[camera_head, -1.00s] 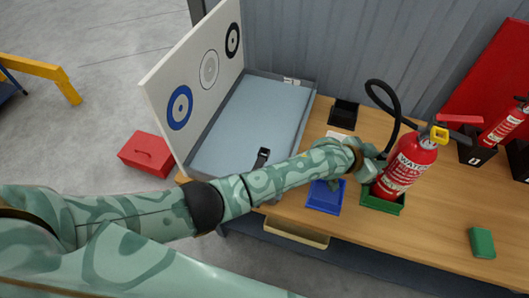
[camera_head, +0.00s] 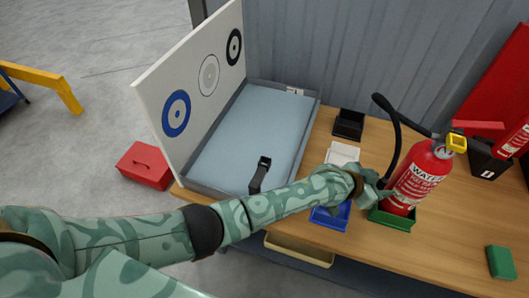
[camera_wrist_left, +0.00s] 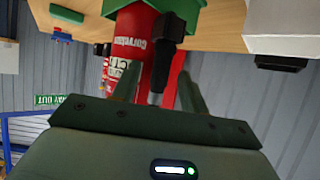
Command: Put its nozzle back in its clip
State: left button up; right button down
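The red extinguisher (camera_head: 420,178) stands upright in a green tray (camera_head: 392,218) on the bench. Its black hose (camera_head: 393,120) arches up on its left side and comes down towards my left gripper (camera_head: 383,188). In the left wrist view the black nozzle (camera_wrist_left: 156,92) shows between my left gripper's (camera_wrist_left: 159,70) two fingers, with gaps at both sides. The fingers are apart and point at the extinguisher (camera_wrist_left: 133,50). I cannot make out the clip. My right gripper is not in view.
A blue bin (camera_head: 330,217), a white tray (camera_head: 343,153) and a black tray (camera_head: 348,123) stand left of the extinguisher. A second extinguisher (camera_head: 513,140) is at the right. A green block (camera_head: 501,262) lies at front right. The bench between is clear.

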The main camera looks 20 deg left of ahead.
pick_arm(q)
jog(key=p+v, duration=0.7)
jog(key=v, duration=1)
jog(key=s+a+r+n+y, duration=0.1)
jog(key=s+a+y, duration=0.45)
jog(key=a, duration=0.55)
jog(key=s+a+r+n+g+y, duration=0.1)
jog(key=s+a+y, duration=0.4)
jog(key=a, duration=0.5)
jog(key=s+a+r+n+y, duration=0.1)
jog(key=s+a+y, duration=0.3)
jog(key=s+a, duration=0.5)
jog(key=s+d+f+g+h+b, duration=0.1)
jog(key=s+d+f+g+h, duration=0.1)
jog(key=f, duration=1.2)
jog(key=s+d+f+g+h, duration=0.1)
jog(key=f+h, duration=0.1)
jog(key=f, duration=1.2)
jog(key=s+f+n+g+b, duration=0.1)
jog(key=s+f+n+g, duration=0.1)
jog(key=s+f, duration=1.3)
jog(key=s+n+h, duration=0.1)
jog(key=s, duration=0.2)
jog(key=shift+s+g, duration=0.3)
jog(key=shift+g, duration=0.1)
